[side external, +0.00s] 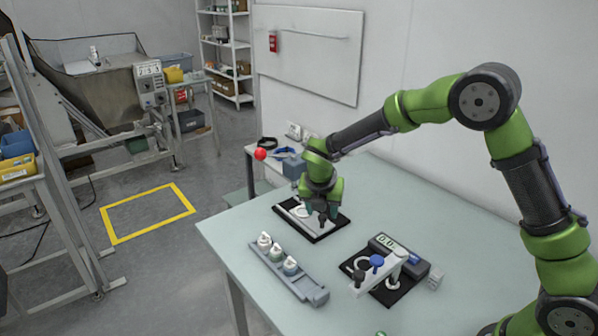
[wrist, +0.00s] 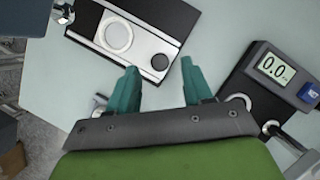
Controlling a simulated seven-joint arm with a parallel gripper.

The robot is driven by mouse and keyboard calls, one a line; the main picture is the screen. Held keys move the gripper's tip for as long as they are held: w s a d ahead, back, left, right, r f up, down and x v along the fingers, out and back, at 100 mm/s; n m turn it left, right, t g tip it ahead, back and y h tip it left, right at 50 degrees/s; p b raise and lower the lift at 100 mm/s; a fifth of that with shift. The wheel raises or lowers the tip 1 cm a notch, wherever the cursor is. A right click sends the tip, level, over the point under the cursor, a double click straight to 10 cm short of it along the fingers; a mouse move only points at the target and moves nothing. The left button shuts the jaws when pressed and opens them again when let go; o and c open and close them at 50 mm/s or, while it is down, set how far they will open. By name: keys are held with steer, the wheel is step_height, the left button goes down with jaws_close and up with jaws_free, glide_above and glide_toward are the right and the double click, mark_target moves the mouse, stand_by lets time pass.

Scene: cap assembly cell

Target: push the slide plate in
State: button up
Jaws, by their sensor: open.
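The slide plate is a silver plate (wrist: 129,36) lying in a black base (wrist: 84,19). It has a round ring at one end and a dark round knob (wrist: 160,62) at the other. In the side view the plate (side external: 299,215) and its base (side external: 280,207) lie on the table's far part, partly hidden by my gripper. My gripper (side external: 323,217) points down over the plate's near right end. In the wrist view my gripper (wrist: 158,66) is open, with its two teal fingers apart and the knob appearing between and just beyond their tips. I cannot tell whether they touch anything.
The table (side external: 238,222) is clear left of the plate.

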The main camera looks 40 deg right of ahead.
steer(key=shift+x, duration=1.05)
jaws_close()
